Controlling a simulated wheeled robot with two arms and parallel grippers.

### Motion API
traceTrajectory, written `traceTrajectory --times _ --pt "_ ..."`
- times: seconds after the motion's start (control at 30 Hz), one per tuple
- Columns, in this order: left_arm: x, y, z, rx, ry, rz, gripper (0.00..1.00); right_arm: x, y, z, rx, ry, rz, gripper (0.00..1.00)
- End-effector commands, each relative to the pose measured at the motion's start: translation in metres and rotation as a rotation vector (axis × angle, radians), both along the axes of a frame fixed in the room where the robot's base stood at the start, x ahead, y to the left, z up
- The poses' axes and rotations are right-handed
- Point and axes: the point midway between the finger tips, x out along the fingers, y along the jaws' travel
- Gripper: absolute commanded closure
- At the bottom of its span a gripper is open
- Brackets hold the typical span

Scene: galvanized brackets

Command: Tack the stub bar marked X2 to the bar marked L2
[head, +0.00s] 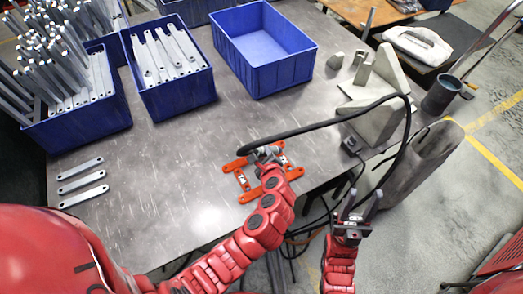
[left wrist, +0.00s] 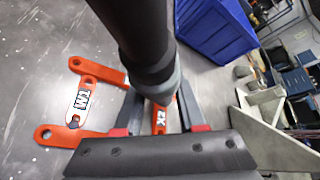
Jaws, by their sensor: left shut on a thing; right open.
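My left gripper (head: 266,155) is shut on a black torch-like tool (left wrist: 145,40) with a cable. The tool's grey end (left wrist: 160,85) hangs over the stub bar marked X2 (left wrist: 160,118); I cannot tell whether it touches. X2 is orange and also shows in the head view (head: 283,160). It lies among orange bars set out as a frame on the table. One long orange bar (head: 236,166) is at the back, another (head: 252,194) in front. I cannot read L2 on either. My right gripper (head: 352,218) is open and empty, beyond the table's edge.
The black cable (head: 330,122) arcs right past grey blocks (head: 375,105). Blue bins (head: 262,85) stand at the back. Several loose grey bars (head: 82,184) lie left. The table's middle-left is clear.

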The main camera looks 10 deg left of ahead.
Motion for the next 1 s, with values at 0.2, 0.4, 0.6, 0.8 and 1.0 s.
traceTrajectory --times 0.2,0.4,0.6,0.8,1.0 --pt "0.000 0.000 0.005 0.000 0.002 0.000 1.00 0.000 0.000 0.005 0.000 0.000 0.000 0.55" --pt "0.000 0.000 0.035 0.001 -0.002 -0.001 1.00 0.000 0.000 0.032 0.000 0.000 0.000 0.55" --pt "0.000 0.000 0.053 0.000 -0.001 0.000 1.00 0.000 0.000 0.048 0.000 0.000 0.000 0.55" --pt "0.000 0.000 0.051 0.000 -0.001 0.000 1.00 0.000 0.000 0.045 0.000 0.000 0.000 0.55" --pt "0.000 0.000 0.051 0.000 -0.001 0.000 1.00 0.000 0.000 0.045 0.000 0.000 0.000 0.55"
